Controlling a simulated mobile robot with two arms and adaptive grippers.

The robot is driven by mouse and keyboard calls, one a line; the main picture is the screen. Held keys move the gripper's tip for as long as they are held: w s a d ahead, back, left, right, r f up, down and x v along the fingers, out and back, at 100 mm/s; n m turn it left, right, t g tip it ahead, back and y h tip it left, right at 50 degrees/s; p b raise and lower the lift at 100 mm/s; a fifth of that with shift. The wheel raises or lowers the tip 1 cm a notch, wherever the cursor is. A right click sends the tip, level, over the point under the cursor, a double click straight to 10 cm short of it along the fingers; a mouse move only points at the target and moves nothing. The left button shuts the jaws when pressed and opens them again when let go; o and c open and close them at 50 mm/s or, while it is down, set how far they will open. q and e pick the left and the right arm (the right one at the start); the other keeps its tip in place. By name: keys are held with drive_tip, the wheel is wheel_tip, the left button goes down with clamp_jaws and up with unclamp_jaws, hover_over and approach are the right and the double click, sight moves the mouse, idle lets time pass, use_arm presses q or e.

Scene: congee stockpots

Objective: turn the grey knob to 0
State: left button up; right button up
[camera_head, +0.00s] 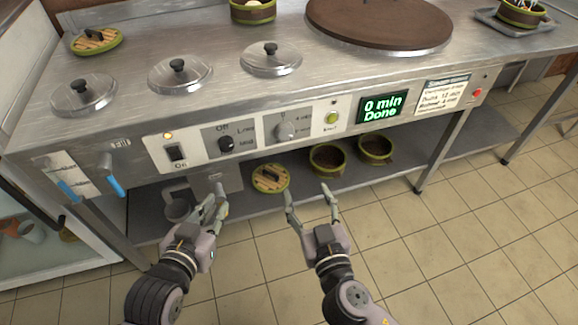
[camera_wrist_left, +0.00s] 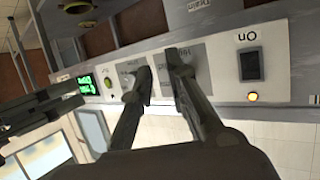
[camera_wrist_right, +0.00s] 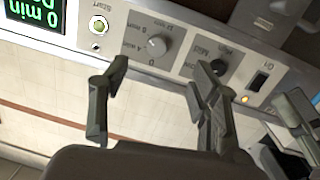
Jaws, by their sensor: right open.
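The grey knob (camera_head: 285,131) sits on the front control panel, right of a black knob (camera_head: 225,144), with a 0 marked above it. In the right wrist view the grey knob (camera_wrist_right: 156,46) appears upside down with its minute marks; I cannot tell exactly where it points. My right gripper (camera_head: 312,193) is open and empty, below and in front of the panel, apart from the knob. My left gripper (camera_head: 212,198) is below the black knob. Its fingers (camera_wrist_left: 160,80) are apart with nothing between them, and partly cover the panel in the left wrist view.
The display (camera_head: 382,107) reads "0 min Done". A green start button (camera_head: 332,118) is right of the grey knob, and an On switch (camera_head: 177,152) is at the left. Lidded pots line the counter. The lower shelf holds a bamboo lid (camera_head: 270,179) and bowls (camera_head: 327,159).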

drive_tip(key=r, duration=0.1)
approach(286, 136)
drive_tip(key=shift+t, duration=0.3)
drive_tip(key=x, duration=0.7)
drive_tip(key=shift+w+a+f, duration=0.1)
drive_tip(key=shift+w+f, duration=0.05)
drive_tip(key=shift+f, duration=0.1)
use_arm(q)
drive_tip(key=shift+d+r+t+h, duration=0.15)
drive_tip(key=shift+r+t, duration=0.15)
drive_tip(key=shift+r, duration=0.35)
drive_tip(key=shift+r+t+h, duration=0.15)
drive_tip(key=shift+r+t, duration=0.15)
drive_tip(key=shift+r, duration=0.3)
use_arm(e)
drive_tip(key=shift+w+a, duration=0.15)
drive_tip(key=shift+w, duration=0.55)
drive_tip(key=c, duration=1.1)
drive_tip(key=shift+c, duration=0.3)
